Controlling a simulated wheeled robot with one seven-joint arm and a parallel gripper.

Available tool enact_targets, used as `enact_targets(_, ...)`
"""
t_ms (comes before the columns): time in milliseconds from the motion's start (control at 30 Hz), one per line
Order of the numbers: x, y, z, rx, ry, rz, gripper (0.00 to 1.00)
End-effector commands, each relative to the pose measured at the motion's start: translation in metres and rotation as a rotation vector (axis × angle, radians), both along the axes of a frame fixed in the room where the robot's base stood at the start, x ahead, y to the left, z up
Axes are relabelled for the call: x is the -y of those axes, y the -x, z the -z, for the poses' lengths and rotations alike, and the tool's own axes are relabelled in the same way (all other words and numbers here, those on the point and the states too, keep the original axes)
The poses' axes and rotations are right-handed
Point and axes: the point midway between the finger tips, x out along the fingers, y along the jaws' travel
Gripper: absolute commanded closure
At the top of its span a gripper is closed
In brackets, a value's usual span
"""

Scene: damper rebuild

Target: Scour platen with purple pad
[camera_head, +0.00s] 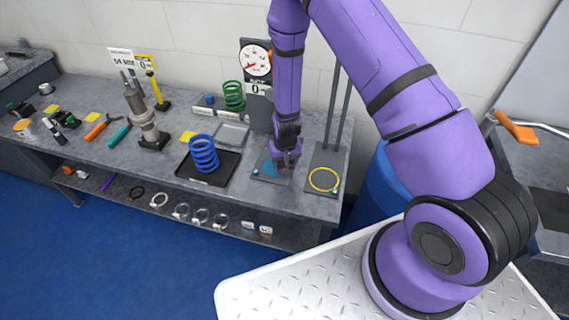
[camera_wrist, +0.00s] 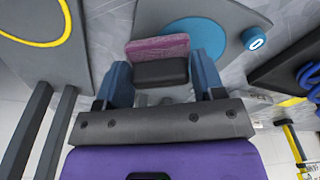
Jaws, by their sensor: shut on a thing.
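My gripper (camera_head: 286,160) points down over the back bench, above a grey plate with a blue disc (camera_head: 266,168). In the wrist view my gripper (camera_wrist: 162,80) is shut on a pad (camera_wrist: 158,47) with a purple-pink face and a dark grey back. The pad sits between the two blue-grey fingers. The blue disc (camera_wrist: 196,34) lies just beyond the pad and is partly hidden by it. I cannot tell whether the pad touches the disc. A round blue "0" marker (camera_wrist: 254,38) is at the plate's edge.
A plate with a yellow ring (camera_head: 323,180) and two upright posts (camera_head: 335,110) stand to the right. A blue spring (camera_head: 204,154) on a black tray (camera_head: 228,172) is to the left. A dial gauge (camera_head: 256,62) stands behind. A green spring (camera_head: 233,95) is near it.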

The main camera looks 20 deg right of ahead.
Motion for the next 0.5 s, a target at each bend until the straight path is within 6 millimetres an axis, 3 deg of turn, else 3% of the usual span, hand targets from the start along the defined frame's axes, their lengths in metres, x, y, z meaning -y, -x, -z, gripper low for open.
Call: enact_targets(500, -0.001, -0.001, -0.041, 0.002, -0.002, -0.001, 0.64)
